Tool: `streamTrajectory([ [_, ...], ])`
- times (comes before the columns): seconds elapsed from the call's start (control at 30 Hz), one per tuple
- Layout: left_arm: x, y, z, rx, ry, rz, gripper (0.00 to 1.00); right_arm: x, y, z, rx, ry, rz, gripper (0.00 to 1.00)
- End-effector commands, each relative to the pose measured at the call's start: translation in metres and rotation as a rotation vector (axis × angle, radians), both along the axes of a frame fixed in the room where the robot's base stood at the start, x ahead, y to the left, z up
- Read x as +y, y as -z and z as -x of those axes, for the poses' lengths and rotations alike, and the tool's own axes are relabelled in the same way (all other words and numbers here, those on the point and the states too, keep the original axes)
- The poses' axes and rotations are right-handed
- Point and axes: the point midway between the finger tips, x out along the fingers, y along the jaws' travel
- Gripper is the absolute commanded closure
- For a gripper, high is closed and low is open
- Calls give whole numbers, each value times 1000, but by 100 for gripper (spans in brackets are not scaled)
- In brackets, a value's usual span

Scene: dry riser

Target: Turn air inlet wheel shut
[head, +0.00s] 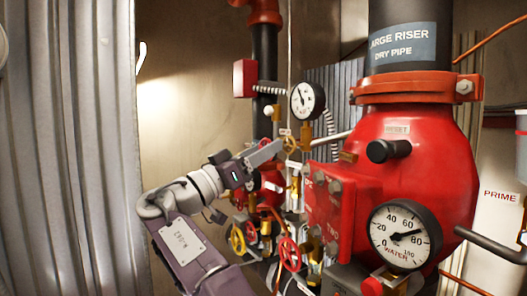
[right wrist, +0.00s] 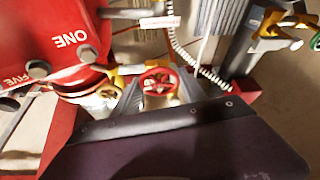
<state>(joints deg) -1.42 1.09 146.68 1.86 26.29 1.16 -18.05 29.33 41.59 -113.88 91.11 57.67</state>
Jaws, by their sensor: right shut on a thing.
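My right gripper (head: 283,147) reaches in from the lower left in the head view, its fingers at the small valve below the upper gauge. In the right wrist view, a small red handwheel (right wrist: 158,82) with a brass-coloured body sits between the two fingertips (right wrist: 158,92). The gripper is shut on this wheel. In the head view the fingers hide most of the wheel, and its turned position cannot be told. My left gripper is not in view.
The big red riser valve (head: 425,150) with a water gauge (head: 405,237) stands close on the right. A smaller gauge (head: 307,100) is just above the gripper. Yellow (head: 238,240) and red (head: 290,254) handwheels crowd below. A corrugated sheet (head: 75,150) stands at left.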

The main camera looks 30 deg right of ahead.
Motion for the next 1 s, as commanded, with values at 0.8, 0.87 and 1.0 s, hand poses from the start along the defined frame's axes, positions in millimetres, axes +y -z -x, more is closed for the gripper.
streamTrajectory([
  [0.8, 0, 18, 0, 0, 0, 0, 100, 54, 25, 7, 0, -6, 1, 28],
  [0.87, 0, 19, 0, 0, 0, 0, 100, 64, 28, 9, -1, -4, 0, 28],
  [1.0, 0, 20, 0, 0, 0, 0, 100, 79, 33, 12, -1, -2, 0, 28],
])
